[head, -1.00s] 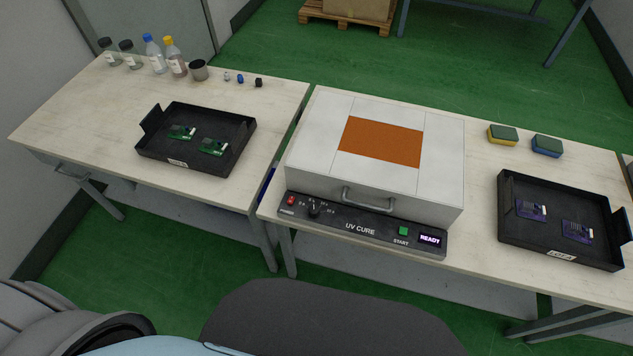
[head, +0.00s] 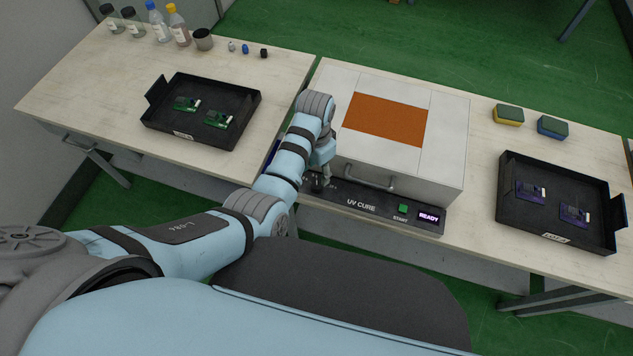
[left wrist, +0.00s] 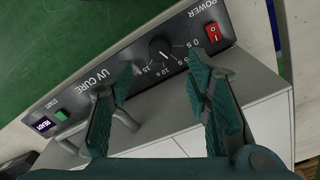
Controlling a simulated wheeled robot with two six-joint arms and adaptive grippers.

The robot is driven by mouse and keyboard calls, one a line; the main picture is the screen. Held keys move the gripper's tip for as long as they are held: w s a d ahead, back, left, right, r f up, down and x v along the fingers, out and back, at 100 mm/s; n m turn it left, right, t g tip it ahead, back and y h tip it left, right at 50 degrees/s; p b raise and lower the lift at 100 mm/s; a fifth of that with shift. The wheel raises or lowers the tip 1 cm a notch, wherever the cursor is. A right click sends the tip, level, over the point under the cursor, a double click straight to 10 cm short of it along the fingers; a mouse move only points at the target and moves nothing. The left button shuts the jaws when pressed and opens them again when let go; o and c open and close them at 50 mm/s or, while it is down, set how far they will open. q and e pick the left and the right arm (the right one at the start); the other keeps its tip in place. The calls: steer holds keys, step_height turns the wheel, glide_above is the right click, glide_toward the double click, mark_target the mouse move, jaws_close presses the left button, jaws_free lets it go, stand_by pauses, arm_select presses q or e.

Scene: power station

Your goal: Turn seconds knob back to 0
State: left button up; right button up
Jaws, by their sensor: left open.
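The seconds knob (left wrist: 162,50) is a small round black dial with a white mark on the UV CURE panel (left wrist: 95,85). Its scale runs from 0 s to 15 s. The mark seems to point near 5 s, but it is too small to be sure. My left gripper (left wrist: 166,72) is open, its teal fingers on either side of the knob in the left wrist view. Contact is not visible. In the head view my left gripper (head: 320,180) is over the panel's left part, hiding most of the dial. My right gripper is not in view.
The red power switch (left wrist: 213,34) is beside the scale. The green start button (head: 403,208) and READY display (head: 429,217) are at the panel's right. The curing box handle (head: 371,179) sticks out close behind the panel. Trays with green boards (head: 150,124) and purple boards (head: 505,217) stand either side.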

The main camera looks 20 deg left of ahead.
mark_target(317, 185)
arm_select(q)
step_height(317, 185, down, 7)
steer(key=shift+d+r+b, duration=0.1)
steer(key=shift+r+b, duration=0.05)
steer(key=shift+b, duration=0.75)
steer(key=shift+r, duration=0.1)
steer(key=shift+c, duration=1.1)
steer(key=shift+s, duration=0.1)
jaws_close()
